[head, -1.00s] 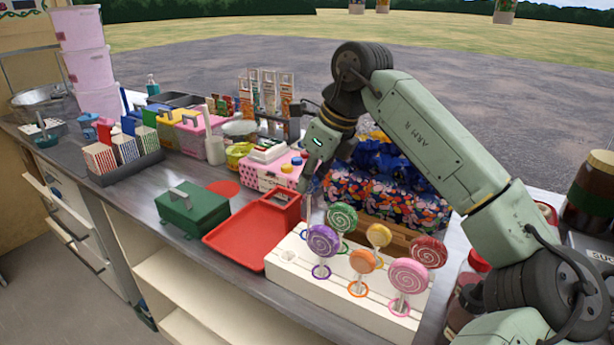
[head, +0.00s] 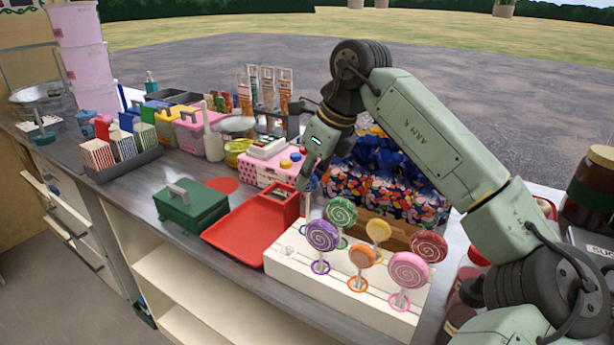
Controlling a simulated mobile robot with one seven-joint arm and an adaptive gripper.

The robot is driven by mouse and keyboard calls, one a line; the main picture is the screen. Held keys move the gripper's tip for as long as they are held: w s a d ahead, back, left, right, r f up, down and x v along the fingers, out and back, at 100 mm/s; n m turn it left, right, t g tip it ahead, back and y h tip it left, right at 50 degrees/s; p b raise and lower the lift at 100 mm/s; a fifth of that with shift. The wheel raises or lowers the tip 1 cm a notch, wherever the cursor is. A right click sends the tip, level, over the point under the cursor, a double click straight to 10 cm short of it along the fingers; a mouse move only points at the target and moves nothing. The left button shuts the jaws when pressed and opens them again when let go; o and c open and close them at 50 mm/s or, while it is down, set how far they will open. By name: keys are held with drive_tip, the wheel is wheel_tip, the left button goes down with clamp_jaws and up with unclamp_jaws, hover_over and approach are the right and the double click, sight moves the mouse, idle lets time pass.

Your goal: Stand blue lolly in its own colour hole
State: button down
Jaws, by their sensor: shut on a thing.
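My gripper (head: 305,187) points down over the back left of the white lolly stand (head: 330,297), beside the red tray's raised box. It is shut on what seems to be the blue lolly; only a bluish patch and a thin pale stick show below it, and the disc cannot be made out. The stick's lower end is close to the stand, but I cannot tell if it touches. A pale empty hole (head: 287,251) shows at the stand's left end.
Purple (head: 322,236), green (head: 341,212), orange (head: 362,256), yellow (head: 378,230), pink (head: 408,270) and red (head: 429,246) lollies stand upright close to my gripper's right. A red tray (head: 240,235) lies left, with a green box (head: 192,210) beyond it.

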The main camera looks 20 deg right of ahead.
sight(310, 192)
idle(0.4)
drive_tip(key=shift+f+b, duration=0.55)
drive_tip(key=shift+f, duration=0.05)
drive_tip(key=shift+f+b, duration=0.55)
drive_tip(key=shift+f, duration=0.25)
drive_tip(key=shift+f+b, duration=0.9)
drive_tip(key=shift+f, duration=0.15)
drive_tip(key=c, duration=1.5)
unclamp_jaws()
drive_tip(key=shift+c, duration=0.2)
